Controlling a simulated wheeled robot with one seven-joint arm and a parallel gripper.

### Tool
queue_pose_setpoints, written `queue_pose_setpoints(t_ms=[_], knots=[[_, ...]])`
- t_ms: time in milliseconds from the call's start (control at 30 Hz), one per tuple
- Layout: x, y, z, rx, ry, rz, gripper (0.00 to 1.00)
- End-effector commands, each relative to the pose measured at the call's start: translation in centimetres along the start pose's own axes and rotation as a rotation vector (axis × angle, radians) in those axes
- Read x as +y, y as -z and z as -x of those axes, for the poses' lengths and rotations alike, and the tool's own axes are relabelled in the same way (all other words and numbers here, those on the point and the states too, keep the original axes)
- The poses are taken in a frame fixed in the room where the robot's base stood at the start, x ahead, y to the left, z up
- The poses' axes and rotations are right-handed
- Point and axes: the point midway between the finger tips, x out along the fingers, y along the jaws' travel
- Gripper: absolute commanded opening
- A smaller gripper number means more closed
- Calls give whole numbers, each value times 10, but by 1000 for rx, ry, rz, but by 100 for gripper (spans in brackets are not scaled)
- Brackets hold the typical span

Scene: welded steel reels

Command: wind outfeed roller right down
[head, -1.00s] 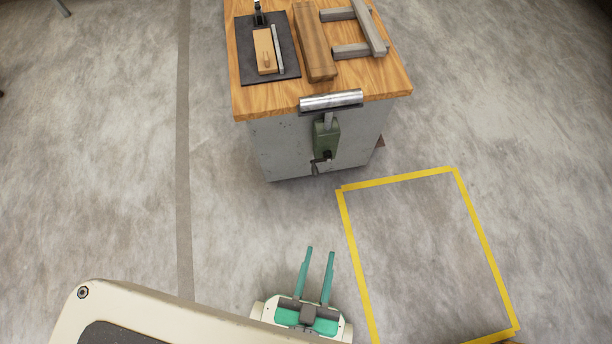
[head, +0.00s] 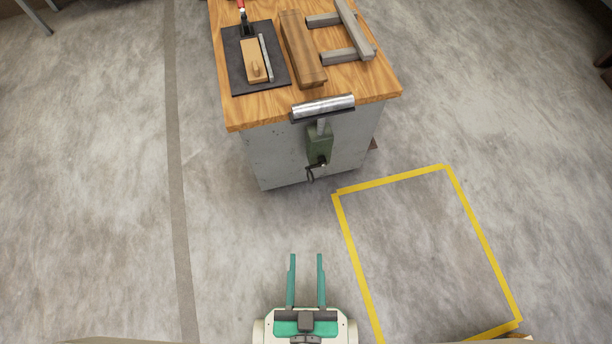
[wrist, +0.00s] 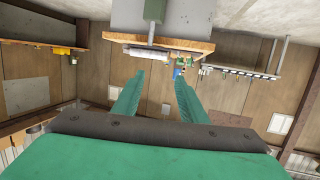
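The outfeed roller (head: 323,107) is a shiny steel cylinder at the front edge of the wooden bench top. It stands on a grey post above a green bracket (head: 319,144) on the cabinet front. A dark crank handle (head: 313,171) sits low on the bracket. In the wrist view the roller (wrist: 146,52) and green bracket (wrist: 154,11) show upside down beyond the fingers. My gripper (head: 305,256) has two teal fingers, apart and parallel with nothing between them. It is over the floor, well short of the crank.
The bench (head: 240,112) has a grey cabinet below. On top are a dark mat (head: 237,70) with a wooden block, a thick timber (head: 302,50) and grey bars (head: 345,55). Yellow tape (head: 390,180) outlines a floor area at right. The floor before the bench is clear.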

Motion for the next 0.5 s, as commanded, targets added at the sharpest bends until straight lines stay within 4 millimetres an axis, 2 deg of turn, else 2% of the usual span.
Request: queue_pose_setpoints(t_ms=[333, 433, 500], knots=[[0, -2, -1, 2, -1, 0, 39], [2, -15, -8, 14, -7, 4, 39], [4, -31, -18, 31, -14, 7, 39]])
